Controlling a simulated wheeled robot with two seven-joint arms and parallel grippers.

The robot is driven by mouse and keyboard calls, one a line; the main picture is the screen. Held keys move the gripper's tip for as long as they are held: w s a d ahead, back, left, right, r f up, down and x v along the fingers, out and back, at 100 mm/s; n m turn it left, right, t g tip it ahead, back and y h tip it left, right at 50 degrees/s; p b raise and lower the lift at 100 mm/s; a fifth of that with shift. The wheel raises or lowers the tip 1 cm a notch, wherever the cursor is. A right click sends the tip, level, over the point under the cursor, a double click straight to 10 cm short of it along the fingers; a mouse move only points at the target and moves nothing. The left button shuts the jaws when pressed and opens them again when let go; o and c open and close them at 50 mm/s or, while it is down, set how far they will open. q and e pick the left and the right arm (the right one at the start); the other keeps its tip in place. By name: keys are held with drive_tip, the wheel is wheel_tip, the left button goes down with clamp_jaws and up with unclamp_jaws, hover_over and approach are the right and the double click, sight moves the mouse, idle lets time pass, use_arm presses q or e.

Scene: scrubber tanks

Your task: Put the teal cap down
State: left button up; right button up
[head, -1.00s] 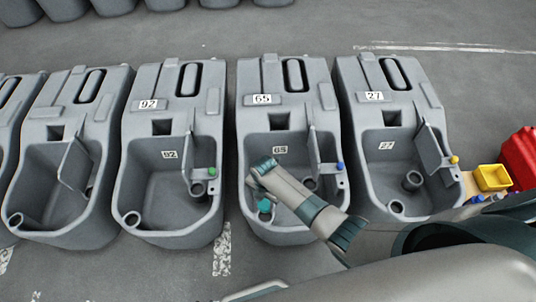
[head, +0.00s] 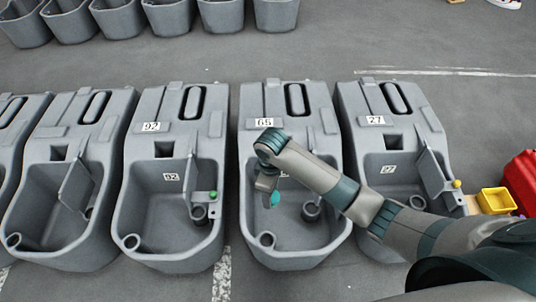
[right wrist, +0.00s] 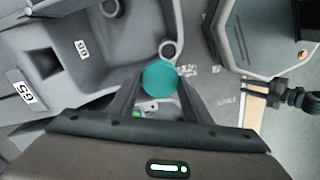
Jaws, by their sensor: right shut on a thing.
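The teal cap (head: 275,198) is held over the basin of the tank marked 65 (head: 252,215), above and behind the tank's front corner port (head: 267,239). My right gripper (head: 270,192) points down there, partly hidden by its own wrist. In the right wrist view, the round teal cap (right wrist: 159,78) sits between the two fingertips, which are shut on it. My left gripper is in neither view.
Tank 92 (head: 150,120) stands to the left with a green knob (head: 213,195), and tank 27 (head: 375,105) to the right with a yellow knob (head: 457,184). A yellow bin (head: 497,201) and a red container (head: 522,178) are at the far right. A second row of tanks stands behind.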

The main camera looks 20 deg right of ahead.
drive_tip(key=s+d+r+m, duration=0.3)
drive_tip(key=s+r+m, duration=0.7)
drive_tip(key=s+r, duration=0.1)
drive_tip(key=shift+d+r, duration=0.35)
drive_tip(key=shift+r, duration=0.15)
